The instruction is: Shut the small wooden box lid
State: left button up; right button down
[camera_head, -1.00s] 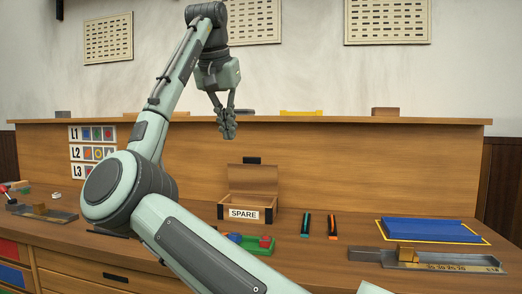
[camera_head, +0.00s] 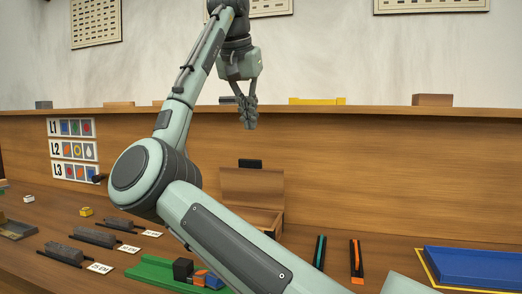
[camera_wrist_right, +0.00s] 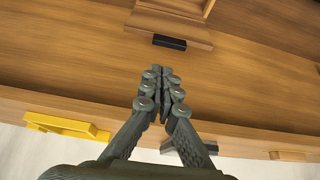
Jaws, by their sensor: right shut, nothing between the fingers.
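The small wooden box (camera_head: 268,218) stands on the bench against the back panel, its lid (camera_head: 252,186) raised and leaning back. A black handle (camera_head: 250,163) sits at the lid's top edge. My right arm hides the box's front. My right gripper (camera_head: 249,122) is shut and empty, fingers pointing down, above the lid in the picture. In the right wrist view, the lid (camera_wrist_right: 175,22) and its black handle (camera_wrist_right: 169,42) lie beyond the shut fingertips (camera_wrist_right: 160,74), with a gap between. My left gripper is not in view.
A blue tray (camera_head: 475,266) lies at right, with teal (camera_head: 319,252) and orange (camera_head: 356,261) strips beside the box. A green tray (camera_head: 150,273) holds small blocks in front. A ledge (camera_head: 350,108) with a yellow piece (camera_head: 316,101) runs behind.

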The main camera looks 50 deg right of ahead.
send_over(256, 170)
jog(key=f, duration=0.8)
jog(key=shift+w+d, duration=0.2)
jog(key=shift+w, duration=0.15)
jog(key=shift+w+d+f, duration=0.1)
jog(key=shift+d+f, duration=0.15)
jog(key=shift+f, duration=0.1)
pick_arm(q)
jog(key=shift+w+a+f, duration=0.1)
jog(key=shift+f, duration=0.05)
pick_arm(e)
jog(key=shift+f, duration=0.1)
